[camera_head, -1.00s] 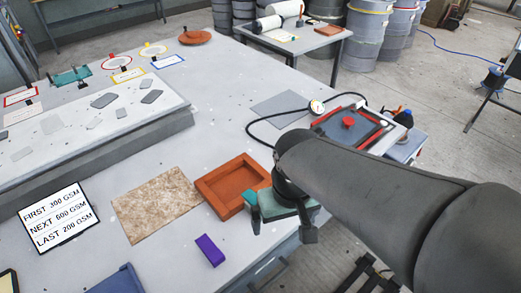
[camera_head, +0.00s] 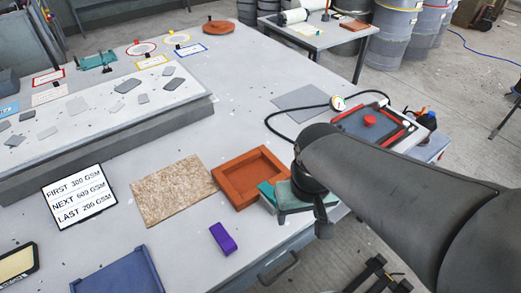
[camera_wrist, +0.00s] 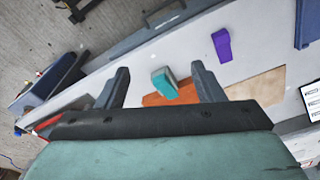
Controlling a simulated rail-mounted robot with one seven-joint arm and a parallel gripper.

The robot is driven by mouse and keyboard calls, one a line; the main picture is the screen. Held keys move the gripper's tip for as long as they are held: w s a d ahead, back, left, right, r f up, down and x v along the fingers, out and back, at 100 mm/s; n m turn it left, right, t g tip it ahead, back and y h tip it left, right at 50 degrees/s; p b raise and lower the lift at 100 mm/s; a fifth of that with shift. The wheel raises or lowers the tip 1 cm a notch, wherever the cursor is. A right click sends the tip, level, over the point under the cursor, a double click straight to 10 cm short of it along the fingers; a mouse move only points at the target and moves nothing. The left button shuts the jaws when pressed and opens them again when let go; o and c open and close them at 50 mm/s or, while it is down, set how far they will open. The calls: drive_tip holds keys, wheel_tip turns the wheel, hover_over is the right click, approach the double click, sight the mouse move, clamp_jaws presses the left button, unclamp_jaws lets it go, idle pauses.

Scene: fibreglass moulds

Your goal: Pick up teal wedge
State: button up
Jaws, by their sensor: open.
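The teal wedge (camera_wrist: 165,82) shows in the wrist view, beside the orange mould (camera_wrist: 172,97) on the side towards the table edge. It appears between my two spread fingers, with no visible contact. In the head view a bright teal edge of the wedge (camera_head: 266,188) shows just left of my gripper (camera_head: 302,214), which hides the rest. My gripper, also seen in the wrist view (camera_wrist: 160,70), is open and empty. It points down near the table's front edge; its exact height above the wedge cannot be told.
A purple block (camera_head: 223,238) lies in front of the orange mould, and a tan mat (camera_head: 173,190) lies left of it. A blue tray (camera_head: 117,275) is at the front. A gauge with a black hose (camera_head: 338,103) stands behind my arm.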

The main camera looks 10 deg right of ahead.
drive_tip(key=n+g+b, duration=0.1)
drive_tip(key=n+b, duration=0.4)
drive_tip(key=b, duration=0.2)
hover_over(271, 192)
drive_tip(key=s+d, duration=0.2)
drive_tip(key=s, duration=0.2)
wheel_tip(271, 192, down, 4)
wheel_tip(271, 192, down, 16)
drive_tip(key=shift+a+f+p, duration=0.15)
drive_tip(key=shift+f+p, duration=0.1)
drive_tip(key=shift+p, duration=0.8)
drive_tip(key=c, duration=1.1)
